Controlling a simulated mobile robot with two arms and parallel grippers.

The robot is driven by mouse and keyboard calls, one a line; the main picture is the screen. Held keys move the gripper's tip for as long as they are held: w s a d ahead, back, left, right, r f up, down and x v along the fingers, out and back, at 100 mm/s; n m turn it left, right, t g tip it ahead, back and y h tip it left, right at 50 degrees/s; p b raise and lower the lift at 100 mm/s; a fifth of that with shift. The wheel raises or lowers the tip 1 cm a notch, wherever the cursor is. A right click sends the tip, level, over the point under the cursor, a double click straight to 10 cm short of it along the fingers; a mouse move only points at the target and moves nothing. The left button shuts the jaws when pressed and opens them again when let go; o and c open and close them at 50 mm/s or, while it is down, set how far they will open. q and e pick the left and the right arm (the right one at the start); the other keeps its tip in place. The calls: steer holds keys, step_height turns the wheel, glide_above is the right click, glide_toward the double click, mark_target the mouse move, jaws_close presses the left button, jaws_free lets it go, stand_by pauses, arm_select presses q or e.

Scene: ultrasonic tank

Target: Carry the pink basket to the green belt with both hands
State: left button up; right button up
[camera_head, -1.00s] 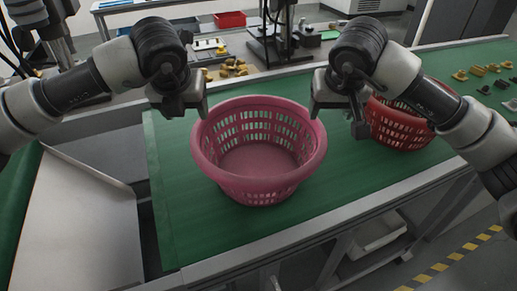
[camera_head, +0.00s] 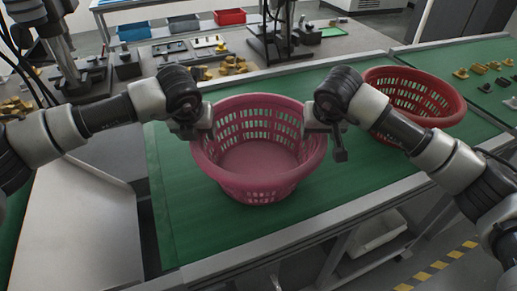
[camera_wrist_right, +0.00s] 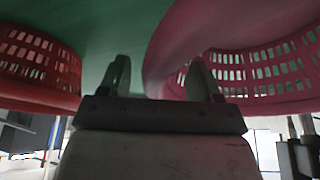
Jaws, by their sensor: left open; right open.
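The pink basket (camera_head: 258,190) stands upright on the green belt (camera_head: 185,235), empty, with a slotted wall. My left gripper (camera_head: 203,132) is open at the left side of its rim. My right gripper (camera_head: 318,130) is open at the right side of the rim. In the right wrist view, the open fingers of my right gripper (camera_wrist_right: 162,80) are spread, with the pink basket's rim (camera_wrist_right: 165,60) between them, one finger over the inside and one outside. Whether the left fingers straddle the rim is hard to see.
A red basket (camera_head: 440,121) stands on the belt to the right, close to my right arm; it also shows in the right wrist view (camera_wrist_right: 40,98). Small yellow and dark parts lie farther right. A metal chute (camera_head: 75,235) is at left. The front belt is clear.

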arm_select(q)
steer(key=shift+c, duration=0.3)
arm_select(e)
steer(key=shift+c, duration=0.3)
arm_select(q)
steer(key=c, duration=1)
arm_select(e)
steer(key=c, duration=1)
arm_select(q)
steer(key=shift+r, duration=0.15)
steer(key=shift+c, duration=0.2)
arm_select(e)
steer(key=shift+r, duration=0.15)
steer(key=shift+c, duration=0.2)
